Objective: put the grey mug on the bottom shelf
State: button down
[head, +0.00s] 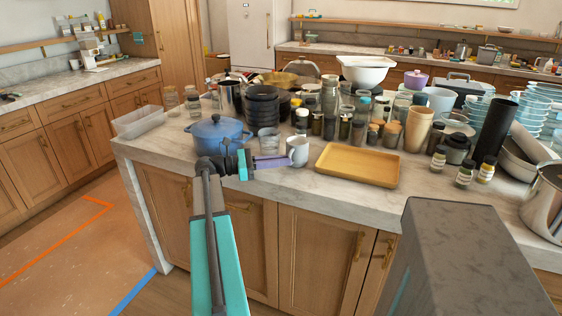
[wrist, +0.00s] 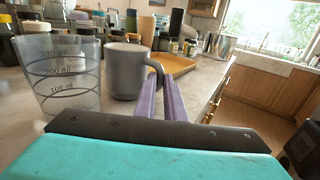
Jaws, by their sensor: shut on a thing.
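The grey mug (head: 297,151) stands upright on the island's stone counter, near its front edge. In the wrist view the mug (wrist: 124,72) has its handle on the right, at the purple fingers. My gripper (head: 284,161) reaches in from the left in the head view. It is shut on the mug's handle in the wrist view (wrist: 159,88). I cannot tell whether the mug's base touches the counter. Wall shelves show at the left (head: 40,45) and along the back (head: 430,29); I cannot tell which is the bottom shelf.
A clear measuring cup (wrist: 62,75) stands close beside the mug. A yellow tray (head: 357,165) lies to its right and a blue pot (head: 217,133) to its left. Jars, bowls and cups crowd the counter behind. The floor (head: 60,250) at the left is clear.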

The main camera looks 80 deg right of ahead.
jog(key=c, duration=1.8)
grip_release()
jog(key=shift+f, duration=0.1)
jog(key=shift+c, duration=0.2)
jog(key=shift+w, duration=0.25)
jog(key=v, duration=1.1)
jog(key=shift+w+a+b, duration=0.15)
jog(key=shift+w+b, duration=0.1)
jog(key=shift+b, duration=0.2)
jog(key=shift+o, duration=0.2)
